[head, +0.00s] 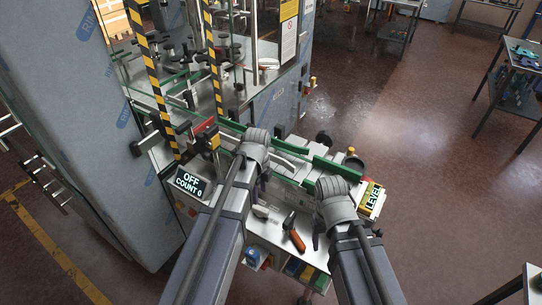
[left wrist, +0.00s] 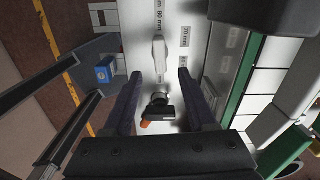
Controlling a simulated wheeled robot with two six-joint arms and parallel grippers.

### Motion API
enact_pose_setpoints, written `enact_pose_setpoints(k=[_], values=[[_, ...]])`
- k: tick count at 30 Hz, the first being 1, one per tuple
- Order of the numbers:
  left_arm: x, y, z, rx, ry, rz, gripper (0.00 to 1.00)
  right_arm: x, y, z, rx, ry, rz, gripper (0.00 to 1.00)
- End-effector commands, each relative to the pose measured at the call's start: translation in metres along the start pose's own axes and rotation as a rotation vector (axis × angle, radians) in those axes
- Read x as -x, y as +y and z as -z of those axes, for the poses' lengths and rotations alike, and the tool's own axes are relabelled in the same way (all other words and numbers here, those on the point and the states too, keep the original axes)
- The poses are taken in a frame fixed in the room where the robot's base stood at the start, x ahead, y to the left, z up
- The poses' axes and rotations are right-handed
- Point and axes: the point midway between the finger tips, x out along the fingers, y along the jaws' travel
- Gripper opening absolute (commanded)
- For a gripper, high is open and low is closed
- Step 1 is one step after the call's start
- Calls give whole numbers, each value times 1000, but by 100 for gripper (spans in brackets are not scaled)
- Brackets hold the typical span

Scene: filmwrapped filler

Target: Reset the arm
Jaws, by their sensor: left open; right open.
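My left arm ends in a grey rounded wrist (head: 254,146) over the filler's bench in the head view. In the left wrist view the two dark fingers of my left gripper (left wrist: 159,76) are apart, with nothing held between them. Below them lie a pale grey piece (left wrist: 159,52) and a dark tool with an orange end (left wrist: 158,112) on the white worktop. My right gripper (head: 326,208) is at the end of the right arm, over the right part of the bench. It is open, its fingers mostly hidden by the wrist.
An orange-handled tool (head: 294,234) lies on the worktop between my arms. A display reading "OFF COUNT 0" (head: 190,184) and a yellow "LEVEL" sign (head: 373,198) flank it. Green conveyor rails (head: 312,162) run behind. Open floor (head: 430,190) lies to the right.

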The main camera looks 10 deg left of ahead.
Motion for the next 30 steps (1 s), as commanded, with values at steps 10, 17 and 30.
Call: enact_pose_setpoints(k=[10,17,30], values=[[-13,15,26,194,-11,-9,57,-13,-1,1,1,0,0,63],[-34,49,77,673,-50,-16,57,-34,-3,2,2,0,-1,63],[-60,102,134,1408,-113,24,57,-61,-6,4,4,0,-1,63]])
